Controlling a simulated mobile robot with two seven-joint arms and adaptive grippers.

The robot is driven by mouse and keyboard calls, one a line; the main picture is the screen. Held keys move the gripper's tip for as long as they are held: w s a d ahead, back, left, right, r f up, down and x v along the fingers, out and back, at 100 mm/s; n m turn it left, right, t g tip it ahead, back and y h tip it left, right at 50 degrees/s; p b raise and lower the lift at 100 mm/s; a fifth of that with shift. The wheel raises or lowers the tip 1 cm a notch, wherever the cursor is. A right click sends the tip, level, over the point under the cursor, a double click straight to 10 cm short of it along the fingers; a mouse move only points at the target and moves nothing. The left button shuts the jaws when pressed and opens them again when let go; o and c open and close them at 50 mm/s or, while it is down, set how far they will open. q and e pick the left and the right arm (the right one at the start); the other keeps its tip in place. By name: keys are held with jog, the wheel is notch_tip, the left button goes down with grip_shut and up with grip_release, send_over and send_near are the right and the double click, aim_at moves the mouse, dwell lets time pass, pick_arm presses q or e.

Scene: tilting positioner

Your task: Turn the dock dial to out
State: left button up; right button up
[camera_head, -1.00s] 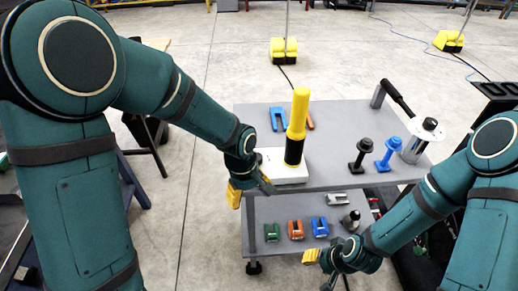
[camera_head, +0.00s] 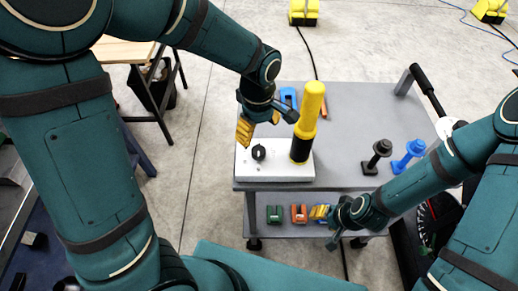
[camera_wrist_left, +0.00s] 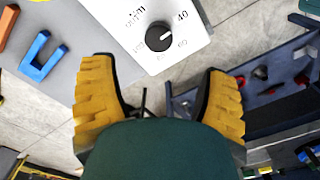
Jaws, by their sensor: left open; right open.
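The dial is a black round knob (camera_head: 259,152) on the left part of a white box (camera_head: 272,175) on the cart. In the left wrist view the knob (camera_wrist_left: 159,36) has a white pointer line toward the printed 40, with 60 below it. A yellow and black post (camera_head: 311,105) stands upright on the box's right part. My left gripper (camera_head: 259,126) is open and empty just above and behind the knob, apart from it. My right gripper (camera_head: 328,219) is open by the lower shelf; its fingers are partly hidden.
The grey cart top (camera_head: 355,110) holds a blue fork-shaped piece (camera_head: 289,97) behind the post, and a black bolt-like part (camera_head: 377,155) and a blue one (camera_head: 408,154) at right. Small coloured blocks lie on the lower shelf (camera_head: 262,230). A black handle (camera_head: 428,90) stands at the right edge.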

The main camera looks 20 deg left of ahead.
aim_at(259, 150)
pick_arm(q)
notch_tip(259, 150, down, 10)
jog(key=shift+w+r+b, duration=0.1)
jog(key=shift+b, duration=0.8)
jog(key=c, duration=1.2)
